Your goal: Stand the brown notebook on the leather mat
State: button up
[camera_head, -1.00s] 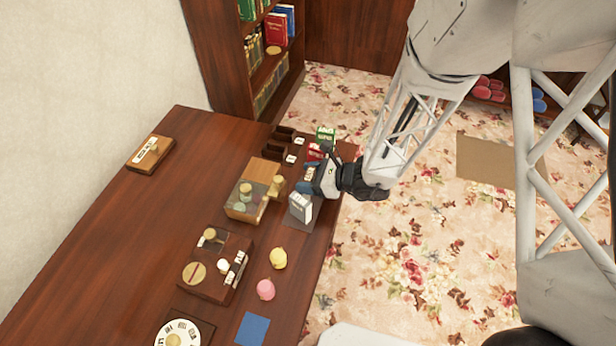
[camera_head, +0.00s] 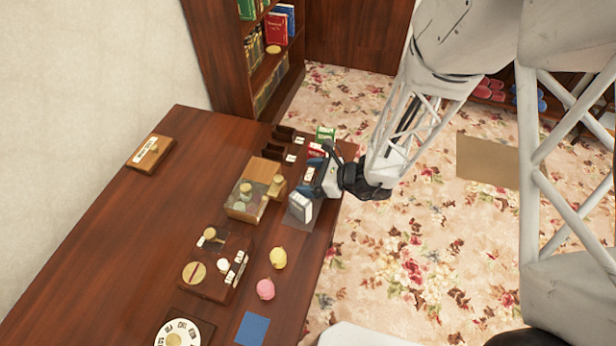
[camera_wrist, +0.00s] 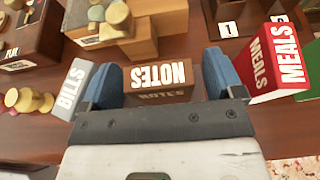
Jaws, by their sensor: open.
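The brown notebook (camera_wrist: 158,76), lettered NOTES in white, sits between the two blue fingers of my gripper (camera_wrist: 163,80) in the wrist view. My gripper is open, with one finger on each side of the notebook; I cannot tell whether either touches it. In the head view my gripper (camera_head: 313,176) is low over the desk near its right edge and hides most of the notebook. A dark grey mat (camera_head: 297,240) lies on the desk just nearer the camera, under or beside a white notebook; I cannot tell whether it is leather.
The white BILLS notebook (camera_wrist: 78,88) stands close to the left finger. The red MEALS notebook (camera_wrist: 276,62) is right of the right finger. A wooden box (camera_head: 246,202) stands left of my gripper. A blue square (camera_head: 252,328) lies near the desk's front.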

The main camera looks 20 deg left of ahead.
jog(key=v, duration=1.1)
jog(key=shift+d, duration=0.3)
jog(key=shift+r, duration=0.1)
dwell(0.7)
jog(key=s+d+r+n+t+h, duration=0.1)
jog(key=s+d+r+n+h, duration=0.3)
jog(key=d+r, duration=0.4)
jog(key=s+d+r+n+h, duration=0.5)
jog(key=d+r+n, duration=0.3)
jog(key=r, duration=0.2)
jog(key=s+d+r+n+t+h, duration=0.1)
jog(key=s+d+r+n+h, duration=0.3)
jog(key=d+r, duration=0.4)
jog(key=shift+s+r+n+t+h, duration=0.3)
jog(key=shift+s+r+n, duration=0.25)
jog(key=shift+s+n, duration=0.55)
